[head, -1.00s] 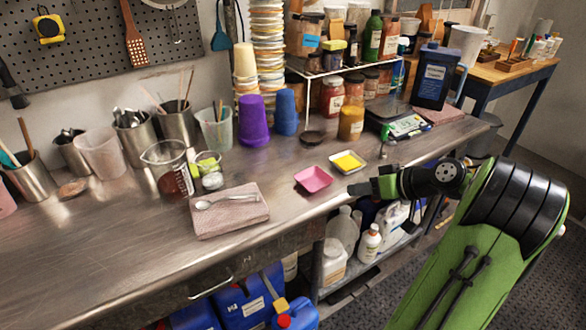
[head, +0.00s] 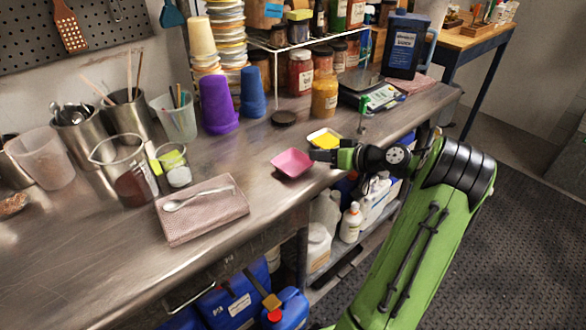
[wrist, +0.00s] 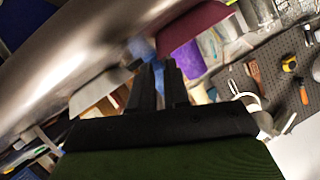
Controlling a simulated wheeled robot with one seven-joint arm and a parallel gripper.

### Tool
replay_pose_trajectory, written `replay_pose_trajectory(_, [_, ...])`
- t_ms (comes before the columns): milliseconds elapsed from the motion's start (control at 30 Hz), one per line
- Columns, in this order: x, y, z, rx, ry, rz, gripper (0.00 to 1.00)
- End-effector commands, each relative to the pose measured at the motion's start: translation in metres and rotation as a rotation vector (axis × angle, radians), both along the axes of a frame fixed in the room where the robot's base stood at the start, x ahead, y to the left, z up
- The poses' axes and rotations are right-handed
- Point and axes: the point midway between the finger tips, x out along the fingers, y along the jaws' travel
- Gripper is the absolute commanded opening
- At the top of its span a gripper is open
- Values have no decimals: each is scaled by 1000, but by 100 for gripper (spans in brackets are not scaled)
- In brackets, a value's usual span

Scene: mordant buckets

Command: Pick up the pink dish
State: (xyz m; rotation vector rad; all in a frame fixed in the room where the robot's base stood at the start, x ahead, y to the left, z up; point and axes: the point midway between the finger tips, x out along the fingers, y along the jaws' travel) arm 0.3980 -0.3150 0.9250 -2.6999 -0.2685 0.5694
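The pink dish (head: 292,163) is a small square dish, flat on the steel bench near its front edge. A dark pink shape, probably the same dish, shows at the top of the wrist view (wrist: 195,25), beyond and right of the fingertips. My gripper (head: 318,155) is just right of the dish's right rim; I cannot tell whether it touches. In the wrist view its two dark fingers (wrist: 160,72) lie close together with a narrow gap and nothing seen between them.
A white dish of yellow powder (head: 325,138) sits just behind my gripper. A folded pink cloth with a spoon (head: 203,208) lies left of the dish. Purple cups (head: 216,105), a dark small bowl (head: 283,118) and a scale (head: 375,95) stand behind. Bare steel surrounds the dish's left and front.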

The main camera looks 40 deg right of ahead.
Motion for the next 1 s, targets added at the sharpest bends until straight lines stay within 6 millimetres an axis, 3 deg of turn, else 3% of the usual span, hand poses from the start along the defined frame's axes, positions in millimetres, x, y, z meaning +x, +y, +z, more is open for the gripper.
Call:
replay_pose_trajectory(233, [38, 12, -16, 1, -1, 2, 16])
replay_pose_trajectory(433, [39, 12, -15, 0, 0, 0, 14])
replay_pose_trajectory(533, [39, 12, -15, 0, 0, 0, 0])
replay_pose_trajectory(900, [39, 12, -14, 0, 1, 0, 0])
replay_pose_trajectory(1000, [39, 12, -3, -3, -1, 0, 0])
